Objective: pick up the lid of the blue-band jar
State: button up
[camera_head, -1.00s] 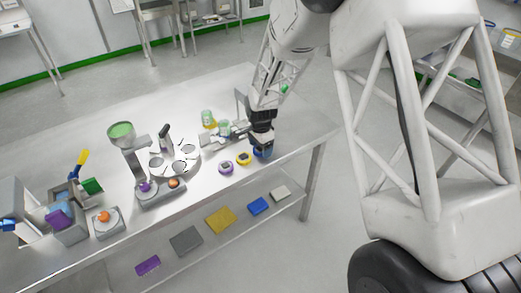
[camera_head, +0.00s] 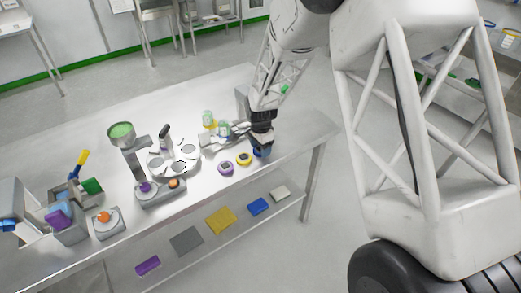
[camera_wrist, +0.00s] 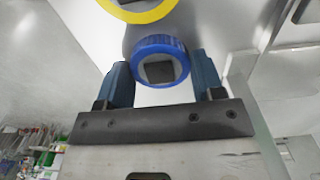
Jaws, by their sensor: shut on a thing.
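The blue-band jar (camera_head: 260,153) stands near the front right of the steel table, mostly hidden under my gripper in the head view. In the wrist view its blue ring (camera_wrist: 158,46) surrounds a pale top with a dark square knob (camera_wrist: 159,71). My gripper (camera_wrist: 163,80) has one dark blue finger on each side of this top and is shut on the lid. The head view shows my gripper (camera_head: 262,142) pointing down, right over the jar. I cannot see any gap between lid and jar.
A yellow-band jar (camera_head: 244,159) stands close to the left, with a purple-band jar (camera_head: 225,168) beyond it. Green-topped containers (camera_head: 208,118) and a grey metal fixture (camera_head: 243,98) stand behind. The table (camera_head: 295,135) is clear to the right.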

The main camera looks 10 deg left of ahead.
jog(key=shift+r, duration=0.1)
jog(key=shift+r, duration=0.8)
notch_tip(320, 180, up, 2)
jog(key=shift+r, duration=0.1)
jog(key=s+d, duration=0.3)
jog(key=s, duration=0.4)
jog(key=s+d+r, duration=0.1)
jog(key=s+d, duration=0.2)
jog(key=s, duration=0.4)
jog(key=shift+s+d, duration=0.25)
jog(key=shift+d, duration=0.1)
